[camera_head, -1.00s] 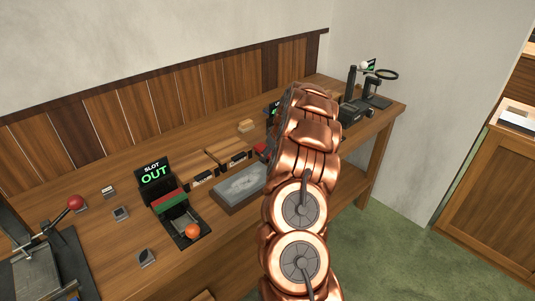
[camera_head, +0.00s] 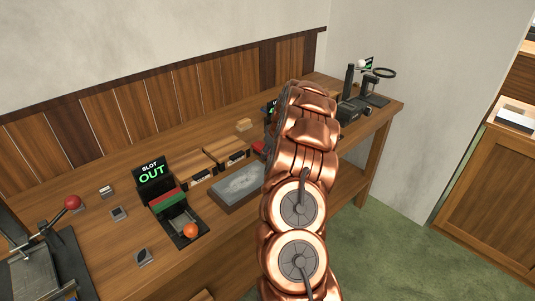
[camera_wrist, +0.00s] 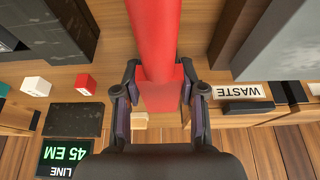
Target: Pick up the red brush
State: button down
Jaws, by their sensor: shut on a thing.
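The red brush (camera_wrist: 153,35) runs from the top edge down to the middle of the wrist view. My gripper (camera_wrist: 160,93) is shut on its lower, block-like end, with one dark finger on each side. The brush's far end is cut off by the top of the picture. In the head view, my copper arm hides the gripper. A small patch of red (camera_head: 258,147) shows at the arm's left edge; I cannot tell whether it is the brush.
A wooden box labelled WASTE (camera_wrist: 250,92) is right of my gripper. On the bench, a grey stone slab (camera_head: 238,186) and SLOT OUT unit (camera_head: 154,175) stand left of my arm.

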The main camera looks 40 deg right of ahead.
notch_tip(320, 180, up, 10)
jog(key=b, duration=0.3)
jog(key=shift+f, duration=0.15)
